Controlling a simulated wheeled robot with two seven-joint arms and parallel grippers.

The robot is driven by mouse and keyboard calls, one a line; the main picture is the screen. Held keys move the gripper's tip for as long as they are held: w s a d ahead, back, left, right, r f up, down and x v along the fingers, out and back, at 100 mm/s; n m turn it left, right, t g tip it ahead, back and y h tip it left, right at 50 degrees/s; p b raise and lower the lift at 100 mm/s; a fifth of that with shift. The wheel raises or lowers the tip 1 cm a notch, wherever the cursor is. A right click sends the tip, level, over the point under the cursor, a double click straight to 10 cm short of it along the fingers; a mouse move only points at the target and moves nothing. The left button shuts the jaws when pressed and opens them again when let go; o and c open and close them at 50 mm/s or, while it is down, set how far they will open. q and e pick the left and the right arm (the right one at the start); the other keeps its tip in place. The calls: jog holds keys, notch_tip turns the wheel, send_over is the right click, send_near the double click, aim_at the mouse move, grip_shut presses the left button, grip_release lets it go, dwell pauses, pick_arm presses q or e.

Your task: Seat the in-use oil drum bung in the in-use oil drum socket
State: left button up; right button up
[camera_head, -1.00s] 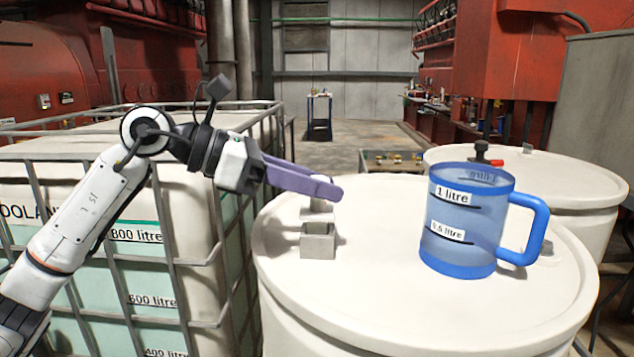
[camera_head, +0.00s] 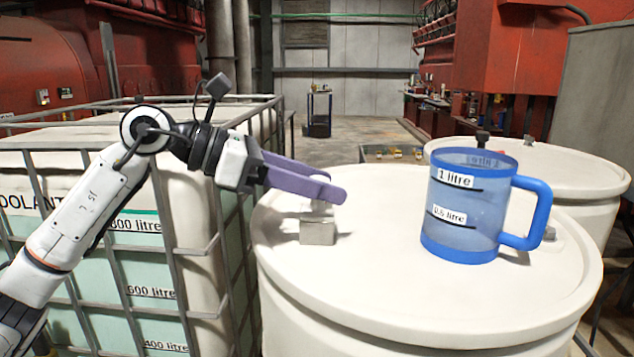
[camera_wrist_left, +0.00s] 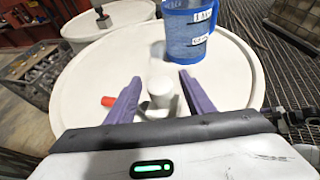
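My left gripper (camera_head: 335,187), with purple fingers, reaches over the near white oil drum (camera_head: 400,290) from the left. Its fingers are apart. A pale grey bung (camera_head: 321,206) shows just below them, right above a square grey socket (camera_head: 318,231) on the drum top. In the left wrist view the pale round bung (camera_wrist_left: 160,92) stands upright between the fingers, with a gap on each side. The fingers hide part of the bung in the head view. I cannot tell how deep it sits in the socket. My right gripper is not in view.
A blue measuring mug (camera_head: 465,212) stands on the same drum, right of the socket. A second drum (camera_head: 580,175) is behind; a caged coolant tank (camera_head: 185,270) is at left.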

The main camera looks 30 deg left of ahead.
pick_arm(q)
jog(key=shift+a, duration=0.1)
jog(key=shift+s+a+r, duration=0.1)
jog(key=shift+s+a, duration=0.15)
jog(key=shift+a, duration=0.05)
jog(key=b+v, duration=0.2)
jog(key=v, duration=0.7)
jog(key=shift+r, duration=0.15)
jog(key=shift+s+a, duration=0.1)
jog(key=shift+s, duration=0.05)
